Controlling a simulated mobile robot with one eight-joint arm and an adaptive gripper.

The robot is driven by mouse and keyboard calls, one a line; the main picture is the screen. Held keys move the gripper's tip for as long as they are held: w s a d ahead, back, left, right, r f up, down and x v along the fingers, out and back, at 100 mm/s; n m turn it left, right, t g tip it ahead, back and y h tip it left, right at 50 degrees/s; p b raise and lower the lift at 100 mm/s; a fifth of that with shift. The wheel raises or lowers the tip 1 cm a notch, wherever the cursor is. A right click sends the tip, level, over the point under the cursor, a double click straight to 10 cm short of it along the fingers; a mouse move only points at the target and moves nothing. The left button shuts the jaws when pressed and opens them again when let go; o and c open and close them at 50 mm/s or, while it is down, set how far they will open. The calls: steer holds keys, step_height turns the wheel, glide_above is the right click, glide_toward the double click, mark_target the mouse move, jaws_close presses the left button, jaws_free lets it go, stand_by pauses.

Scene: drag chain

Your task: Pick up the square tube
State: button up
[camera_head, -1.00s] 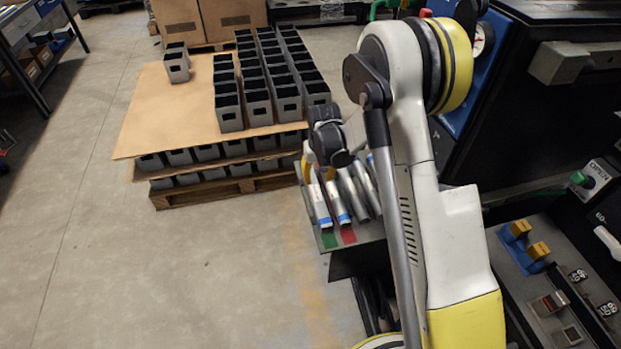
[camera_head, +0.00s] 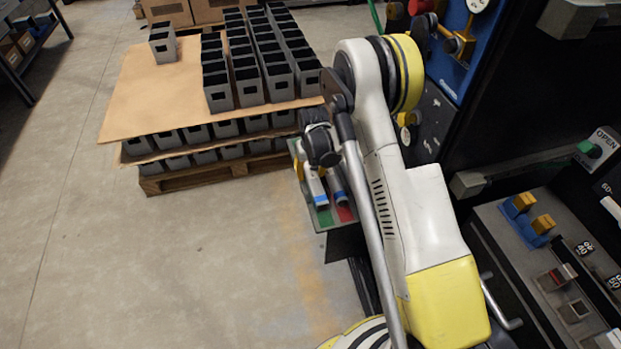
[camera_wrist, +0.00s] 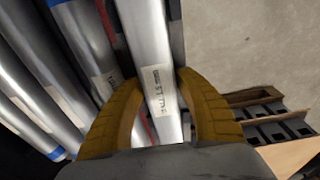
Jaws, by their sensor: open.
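In the wrist view a silver, flat-faced tube (camera_wrist: 148,40) with a white printed label lies between the two yellow fingers of my gripper (camera_wrist: 157,80). It looks like the square tube. My gripper is open, with one finger on each side of this tube; I cannot tell whether either touches it. In the head view my gripper (camera_head: 299,168) is low over the tube rack (camera_head: 325,222), mostly hidden by my wrist. The near ends of two tubes with blue bands (camera_head: 318,196) show there, above green and red marks.
More silver tubes (camera_wrist: 45,70) lie close on the left in the wrist view, some with blue bands. A pallet (camera_head: 200,178) with stacked grey boxes stands behind the rack. A dark machine with a control panel (camera_head: 560,270) is at the right.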

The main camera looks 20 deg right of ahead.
jaws_close()
steer(key=shift+r, duration=0.1)
